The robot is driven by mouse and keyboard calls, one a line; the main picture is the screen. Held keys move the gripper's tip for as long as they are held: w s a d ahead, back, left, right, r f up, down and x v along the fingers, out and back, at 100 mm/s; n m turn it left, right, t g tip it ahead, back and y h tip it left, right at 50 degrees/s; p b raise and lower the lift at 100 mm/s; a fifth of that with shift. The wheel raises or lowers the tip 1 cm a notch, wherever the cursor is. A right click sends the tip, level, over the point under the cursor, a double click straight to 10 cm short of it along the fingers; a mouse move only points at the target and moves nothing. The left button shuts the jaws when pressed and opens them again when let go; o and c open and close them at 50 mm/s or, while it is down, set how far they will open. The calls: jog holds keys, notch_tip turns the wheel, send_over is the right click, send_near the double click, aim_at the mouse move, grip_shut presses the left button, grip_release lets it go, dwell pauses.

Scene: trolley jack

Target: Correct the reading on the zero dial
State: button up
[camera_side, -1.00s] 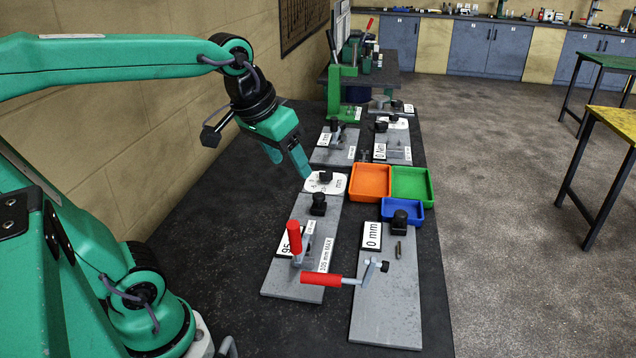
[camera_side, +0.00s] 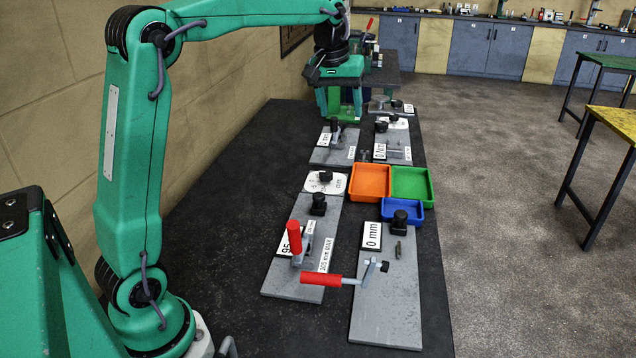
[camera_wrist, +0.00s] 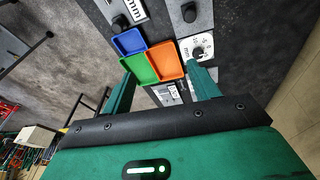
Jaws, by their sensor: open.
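A white dial plate (camera_side: 325,183) marked in mm, with a black knob on it, lies at the far end of the left grey plate. The dial also shows in the wrist view (camera_wrist: 197,47), where its small figures are hard to read. A second white plate (camera_side: 393,124) with a black knob lies farther back; I cannot tell its marks. My gripper (camera_side: 340,112) is open and empty, fingers down, well beyond the nearer dial at the back of the bench. In the wrist view my gripper (camera_wrist: 163,85) has its fingers spread wide.
Orange (camera_side: 370,181), green (camera_side: 412,184) and blue (camera_side: 402,210) trays stand right of the nearer dial. Red-handled clamps (camera_side: 321,280) rise from the front plates. A wall (camera_side: 240,80) runs along the left. The dark bench top left of the plates is clear.

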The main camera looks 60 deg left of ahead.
jog(key=w+a+f+n, duration=0.2)
jog(key=w+a+f, duration=0.1)
jog(key=w+a, duration=0.25)
jog(key=n+g, duration=0.3)
jog(key=n, duration=0.2)
send_near(326, 172)
jog(key=shift+a+f+h, duration=0.1)
jog(key=shift+a+h, duration=0.05)
jog(key=shift+h, duration=0.15)
jog(key=shift+s+a+f+n, duration=0.1)
jog(key=shift+a+f+n, duration=0.1)
jog(key=shift+f+n, duration=0.15)
jog(key=shift+f, duration=0.15)
jog(key=shift+f, duration=3.75)
jog(key=c, duration=1)
